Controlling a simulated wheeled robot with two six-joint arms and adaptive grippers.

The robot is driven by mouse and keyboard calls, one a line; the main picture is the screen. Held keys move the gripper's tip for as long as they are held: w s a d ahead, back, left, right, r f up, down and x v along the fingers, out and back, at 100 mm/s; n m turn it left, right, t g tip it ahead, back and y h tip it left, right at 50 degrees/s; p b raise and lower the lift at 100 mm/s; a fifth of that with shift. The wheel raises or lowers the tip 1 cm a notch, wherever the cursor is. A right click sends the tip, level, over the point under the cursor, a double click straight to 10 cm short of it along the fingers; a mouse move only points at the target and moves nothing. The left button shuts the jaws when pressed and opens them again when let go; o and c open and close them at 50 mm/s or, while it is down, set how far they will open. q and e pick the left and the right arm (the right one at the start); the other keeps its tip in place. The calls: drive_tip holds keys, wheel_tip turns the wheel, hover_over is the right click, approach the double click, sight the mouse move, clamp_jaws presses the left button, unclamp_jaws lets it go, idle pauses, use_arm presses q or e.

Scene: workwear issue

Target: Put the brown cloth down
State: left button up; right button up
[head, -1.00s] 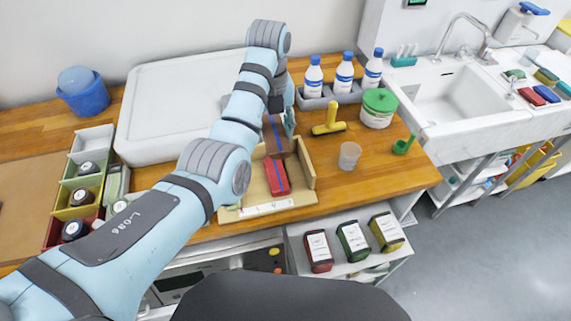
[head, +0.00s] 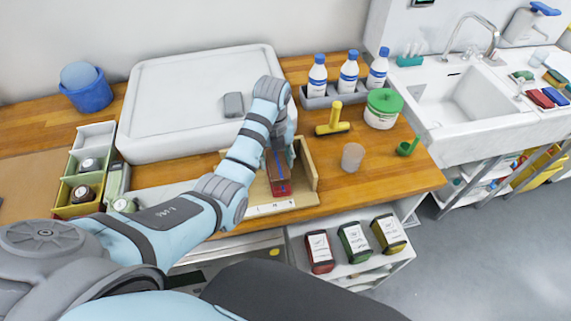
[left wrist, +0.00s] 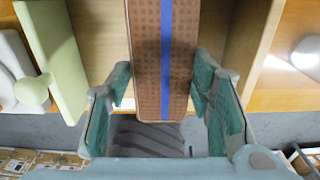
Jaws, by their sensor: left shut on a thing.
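The brown cloth (head: 276,166), a folded block with a blue stripe, is in my left gripper (head: 280,150) over the wooden tray. In the left wrist view the brown cloth (left wrist: 150,60) runs between the two teal finger pads of my left gripper (left wrist: 163,85), which is shut on it. The open-fronted wooden tray (head: 309,172) stands at the table's front edge with a white label strip on its front. A red folded cloth (head: 282,190) shows just beneath the brown one. I cannot tell whether they touch. My right gripper is not in view.
A yellow-handled tool (head: 333,122), a clear cup (head: 352,157) and a green-lidded tub (head: 383,110) stand right of the tray. White bottles (head: 317,76) stand behind. A large white board (head: 165,110) with a grey block (head: 233,105) lies left. Coloured bins (head: 66,195) sit far left.

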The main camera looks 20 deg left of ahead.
sight(277, 161)
use_arm(q)
wheel_tip(277, 161, down, 3)
drive_tip(key=shift+d+r, duration=0.1)
drive_tip(key=o, duration=1.2)
drive_tip(key=shift+f, duration=0.2)
drive_tip(key=shift+c, duration=0.2)
